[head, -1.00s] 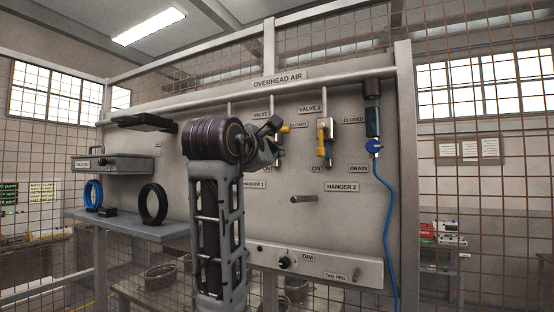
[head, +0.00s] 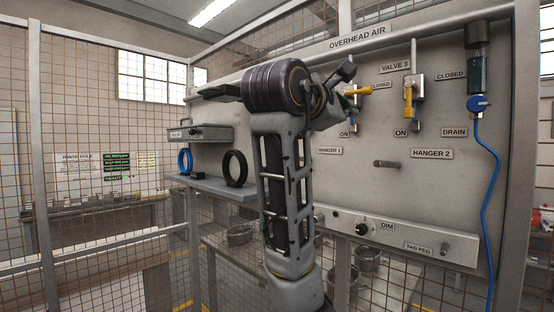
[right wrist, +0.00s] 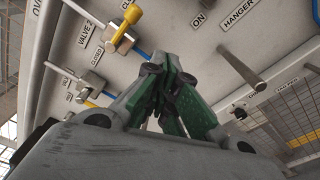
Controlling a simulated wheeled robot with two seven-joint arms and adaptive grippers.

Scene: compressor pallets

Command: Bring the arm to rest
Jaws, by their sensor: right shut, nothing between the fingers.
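My right arm rises through the middle of the head view, its forearm upright and its wrist bent toward the panel. My right gripper (head: 342,84) is small and partly hidden behind the wrist there, in front of the area of the second valve. In the right wrist view my right gripper (right wrist: 170,100) has its dark green fingers together, with nothing between them. It appears apart from the panel. My left gripper is not in view.
The grey panel (head: 345,185) carries a yellow valve handle (head: 358,91) lying sideways beside my gripper and valve 3's handle (head: 409,98) pointing down. A hanger peg (head: 388,164) sticks out. A blue hose (head: 494,200) hangs right.

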